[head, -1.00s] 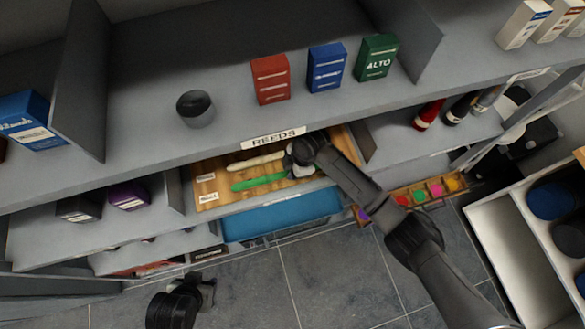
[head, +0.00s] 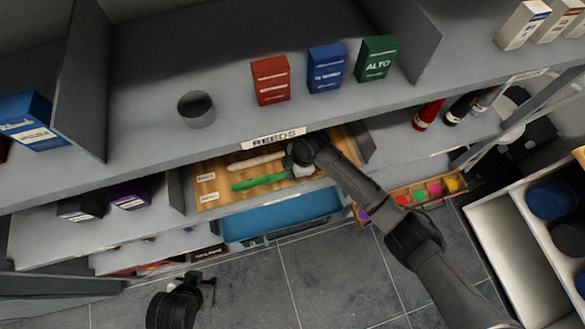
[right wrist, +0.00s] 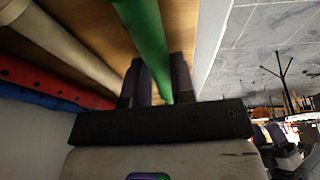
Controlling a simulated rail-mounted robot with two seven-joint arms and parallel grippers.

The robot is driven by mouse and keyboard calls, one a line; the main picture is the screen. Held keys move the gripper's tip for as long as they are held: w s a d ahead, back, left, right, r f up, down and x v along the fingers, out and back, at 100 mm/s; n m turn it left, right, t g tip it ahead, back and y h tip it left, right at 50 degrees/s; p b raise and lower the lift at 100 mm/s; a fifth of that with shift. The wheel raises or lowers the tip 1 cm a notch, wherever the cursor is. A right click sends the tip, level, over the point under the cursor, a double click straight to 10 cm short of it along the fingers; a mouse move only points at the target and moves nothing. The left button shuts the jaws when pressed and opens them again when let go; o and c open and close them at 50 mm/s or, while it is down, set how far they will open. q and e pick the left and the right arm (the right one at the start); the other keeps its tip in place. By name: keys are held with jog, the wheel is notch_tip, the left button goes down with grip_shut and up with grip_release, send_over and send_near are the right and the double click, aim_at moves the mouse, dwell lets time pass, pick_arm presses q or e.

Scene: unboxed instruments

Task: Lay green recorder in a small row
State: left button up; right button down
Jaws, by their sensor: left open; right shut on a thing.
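The green recorder (head: 258,182) lies along a wooden tray (head: 208,191) on the shelf below the REEDS label. My right gripper (head: 298,170) is at its right end, partly covering it. In the right wrist view, the green recorder (right wrist: 145,30) runs between the two fingers of my right gripper (right wrist: 158,78), which is shut on it. A cream recorder (head: 255,161) lies behind the green one, roughly parallel and apart from it; it also shows in the right wrist view (right wrist: 62,42). My left gripper (head: 207,287) is open and empty over the floor, away from the tray.
The upper shelf edge with the REEDS label (head: 273,138) overhangs the tray. In the right wrist view, a red piece (right wrist: 50,82) and a blue piece (right wrist: 45,100) lie beyond the cream recorder. A blue bin (head: 280,214) sits below the tray. A box of coloured items (head: 420,193) is to the right.

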jog(key=shift+f, duration=0.3)
jog(key=c, duration=1)
grip_release()
jog(key=shift+c, duration=0.2)
jog(key=shift+o, duration=0.8)
jog(key=shift+r, duration=0.1)
jog(key=v, duration=1)
jog(key=shift+p, duration=0.35)
jog(key=shift+v, duration=1)
